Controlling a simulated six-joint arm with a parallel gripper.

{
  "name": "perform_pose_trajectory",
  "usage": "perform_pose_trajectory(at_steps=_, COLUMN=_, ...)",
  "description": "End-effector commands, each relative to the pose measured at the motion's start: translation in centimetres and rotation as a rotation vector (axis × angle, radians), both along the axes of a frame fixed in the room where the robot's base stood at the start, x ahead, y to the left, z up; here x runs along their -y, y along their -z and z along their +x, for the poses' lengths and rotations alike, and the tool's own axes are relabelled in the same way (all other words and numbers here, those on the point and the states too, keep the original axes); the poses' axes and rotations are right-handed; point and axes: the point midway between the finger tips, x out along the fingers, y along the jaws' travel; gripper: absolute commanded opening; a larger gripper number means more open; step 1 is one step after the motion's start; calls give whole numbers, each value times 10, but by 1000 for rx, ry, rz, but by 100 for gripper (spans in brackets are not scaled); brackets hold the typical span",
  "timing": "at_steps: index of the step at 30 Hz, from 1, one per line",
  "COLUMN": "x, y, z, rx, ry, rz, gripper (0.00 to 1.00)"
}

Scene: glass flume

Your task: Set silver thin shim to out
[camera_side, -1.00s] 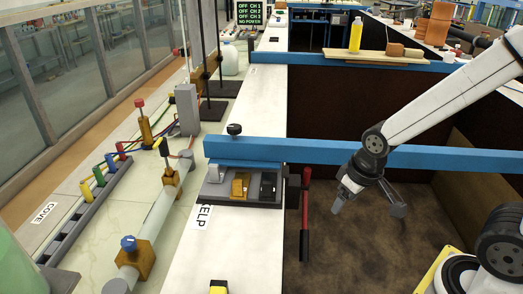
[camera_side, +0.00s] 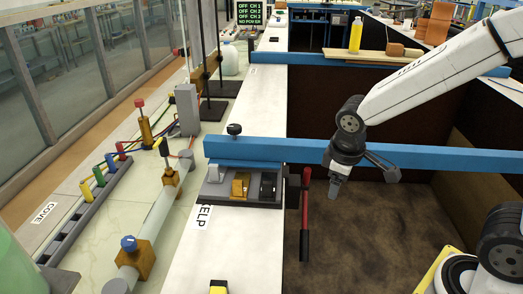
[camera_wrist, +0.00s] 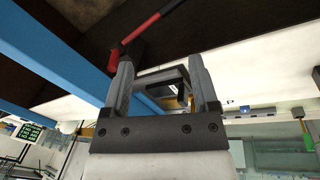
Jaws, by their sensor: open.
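A grey block unit (camera_side: 213,200) sits on the white ledge under the blue beam and carries three small pieces side by side. The left one is silver (camera_side: 217,174), the middle one gold (camera_side: 240,185), the right one black (camera_side: 268,186). I cannot tell for sure that the silver piece is the thin shim. My gripper (camera_side: 363,184) is open and empty, to the right of the unit and apart from it. In the wrist view, part of the unit (camera_wrist: 171,82) shows between and beyond my open fingers (camera_wrist: 160,65), partly hidden; the silver piece is not clear there.
A red-handled lever (camera_side: 305,215) hangs between the unit and my gripper. The blue beam (camera_side: 440,158) crosses beside my gripper. The brown pit floor (camera_side: 390,240) below is clear.

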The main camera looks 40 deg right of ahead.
Motion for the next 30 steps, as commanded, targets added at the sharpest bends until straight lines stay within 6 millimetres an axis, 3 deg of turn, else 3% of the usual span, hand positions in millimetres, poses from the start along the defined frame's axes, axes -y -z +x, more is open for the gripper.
perform_pose_trajectory(at_steps=8, x=-3, y=5, z=45, rx=-135, ry=-369, rz=-253, gripper=76)
perform_pose_trajectory(at_steps=17, x=-18, y=6, z=115, rx=-296, ry=-794, rz=-634, gripper=76)
perform_pose_trajectory(at_steps=23, x=-43, y=5, z=165, rx=-387, ry=-1027, rz=-919, gripper=76)
perform_pose_trajectory(at_steps=30, x=-95, y=2, z=217, rx=-475, ry=-1234, rz=-1291, gripper=76)
